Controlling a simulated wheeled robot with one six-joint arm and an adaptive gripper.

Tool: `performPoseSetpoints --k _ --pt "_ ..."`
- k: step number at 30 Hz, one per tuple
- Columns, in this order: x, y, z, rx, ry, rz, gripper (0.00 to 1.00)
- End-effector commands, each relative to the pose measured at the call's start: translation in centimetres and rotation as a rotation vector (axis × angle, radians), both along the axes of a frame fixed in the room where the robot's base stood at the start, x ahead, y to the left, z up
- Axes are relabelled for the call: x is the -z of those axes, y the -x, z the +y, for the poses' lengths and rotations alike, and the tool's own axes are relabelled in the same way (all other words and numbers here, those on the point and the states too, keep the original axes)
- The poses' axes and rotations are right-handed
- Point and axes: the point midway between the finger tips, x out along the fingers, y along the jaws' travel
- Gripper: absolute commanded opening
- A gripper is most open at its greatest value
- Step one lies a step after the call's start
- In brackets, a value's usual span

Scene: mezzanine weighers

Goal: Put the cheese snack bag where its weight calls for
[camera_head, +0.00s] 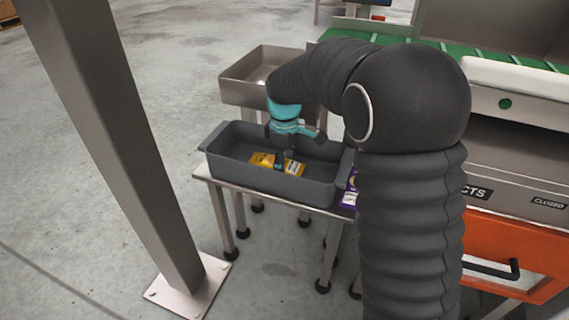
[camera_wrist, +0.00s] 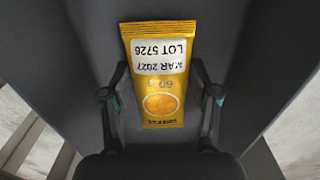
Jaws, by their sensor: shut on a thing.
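The yellow cheese snack bag (camera_head: 261,159) lies in the dark grey bin (camera_head: 248,177), its white label toward the right. In the wrist view the bag (camera_wrist: 160,85) is seen from above; its upside-down print includes "MAR 2027", "LOT 5726" and what looks like "60 g". My gripper (camera_head: 280,163) reaches down into the bin and is shut on the bag. The wrist view shows my gripper's fingers (camera_wrist: 162,98) on either side of the bag's lower half. Whether the bag is lifted off the bin floor cannot be told.
A purple packet (camera_head: 349,196) lies right of the bin, partly hidden by my arm. A metal tray (camera_head: 240,92) stands behind the bin. At right are a green belt (camera_head: 493,56), an orange drawer front (camera_head: 490,246) and "CLOSED" lettering. A steel post (camera_head: 120,130) stands left.

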Motion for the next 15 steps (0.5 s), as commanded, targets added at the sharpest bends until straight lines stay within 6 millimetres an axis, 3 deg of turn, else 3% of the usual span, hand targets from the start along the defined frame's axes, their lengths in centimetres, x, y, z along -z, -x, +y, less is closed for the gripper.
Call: performPoseSetpoints --k 3,4,7,15 --pt "0.28 0.0 -0.01 0.0 0.0 0.0 0.21" --pt "0.3 0.0 -0.01 0.0 0.0 0.0 0.63" --pt "0.23 0.0 -0.01 0.0 0.0 0.0 0.86" --pt "0.21 0.0 -0.01 0.0 0.0 0.0 0.86"
